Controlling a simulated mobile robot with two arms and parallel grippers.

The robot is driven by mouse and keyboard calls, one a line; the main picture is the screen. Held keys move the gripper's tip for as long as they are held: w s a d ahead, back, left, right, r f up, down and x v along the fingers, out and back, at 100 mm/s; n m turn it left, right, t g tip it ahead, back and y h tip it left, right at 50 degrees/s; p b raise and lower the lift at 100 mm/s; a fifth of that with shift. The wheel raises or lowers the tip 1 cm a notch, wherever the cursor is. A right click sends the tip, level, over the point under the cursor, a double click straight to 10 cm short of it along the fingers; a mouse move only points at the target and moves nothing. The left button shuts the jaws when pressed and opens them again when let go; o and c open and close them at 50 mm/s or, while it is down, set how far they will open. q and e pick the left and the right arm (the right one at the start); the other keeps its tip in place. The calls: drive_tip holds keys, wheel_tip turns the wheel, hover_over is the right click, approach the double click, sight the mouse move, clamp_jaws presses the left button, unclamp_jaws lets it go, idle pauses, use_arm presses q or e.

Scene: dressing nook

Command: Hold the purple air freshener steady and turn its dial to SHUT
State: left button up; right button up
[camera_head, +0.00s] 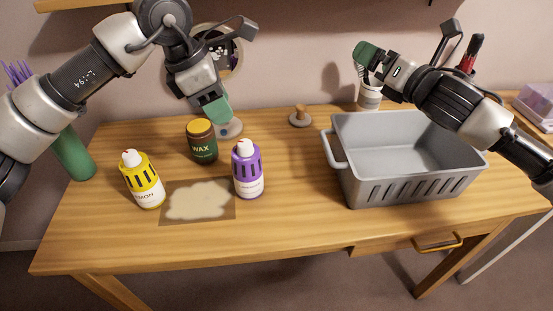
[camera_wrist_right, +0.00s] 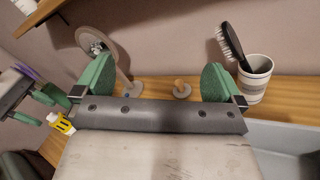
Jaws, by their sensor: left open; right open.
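The purple air freshener (camera_head: 247,170) stands upright on the wooden table, with a white dial (camera_head: 243,148) on top. The dial's setting is too small to read. My left gripper (camera_head: 217,112) hangs above and behind it, apart from it, and is open with green fingers. My right gripper (camera_head: 364,54) is raised behind the grey basket, far from the air freshener. In the right wrist view its green fingers (camera_wrist_right: 158,84) are spread wide with nothing between them.
A yellow lemon bottle (camera_head: 144,182) and a wax jar (camera_head: 202,143) stand left of the air freshener, by a stained mat (camera_head: 170,217). A grey basket (camera_head: 400,190) fills the right side. A round mirror (camera_wrist_right: 97,46), wooden knob (camera_head: 299,117) and brush cup (camera_head: 369,97) are behind.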

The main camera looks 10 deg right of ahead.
drive_tip(key=s+a+f+n+g+y, duration=0.1)
drive_tip(key=s+a+f+n+y, duration=0.25)
drive_tip(key=a, duration=0.65)
drive_tip(key=n+g+y, duration=0.4)
drive_tip(key=n, duration=0.4)
approach(248, 175)
drive_tip(key=shift+m, duration=0.25)
drive_tip(key=w+r, duration=0.1)
drive_tip(key=w+a+r, duration=0.1)
drive_tip(key=w, duration=0.1)
drive_tip(key=w+a+r, duration=0.1)
drive_tip(key=shift+w+r, duration=0.35)
drive_tip(key=shift+r, duration=0.05)
wheel_tip(248, 175, down, 7)
drive_tip(key=shift+r, duration=0.1)
drive_tip(key=shift+x, duration=3.8)
drive_tip(key=shift+f, duration=0.25)
